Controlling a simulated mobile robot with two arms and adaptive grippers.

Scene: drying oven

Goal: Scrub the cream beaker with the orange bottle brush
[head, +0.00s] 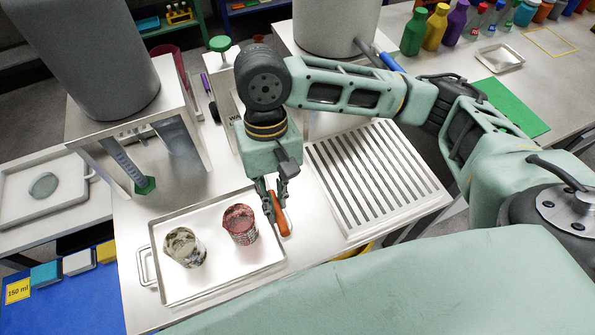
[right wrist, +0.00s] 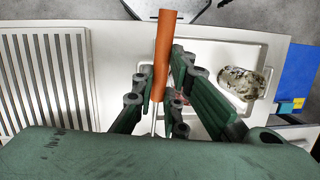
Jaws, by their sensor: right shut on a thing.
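The cream beaker (head: 184,247) stands on the left part of a metal tray (head: 222,278), its wall blotched with dark marks. It also shows in the right wrist view (right wrist: 240,83), to the right of my fingers. My right gripper (head: 277,193) is shut on the orange bottle brush (head: 282,220) by the tray's right edge. In the right wrist view the brush's orange handle (right wrist: 161,58) sticks out beyond the fingers, with a thin wire on the palm side. Its bristles are hidden. My left gripper is not in view.
A red beaker (head: 240,225) stands on the tray between the cream beaker and my right gripper. A slotted drain rack (head: 372,178) lies to the right. A metal stand (head: 135,125) is behind the tray. Bottles line the far right bench.

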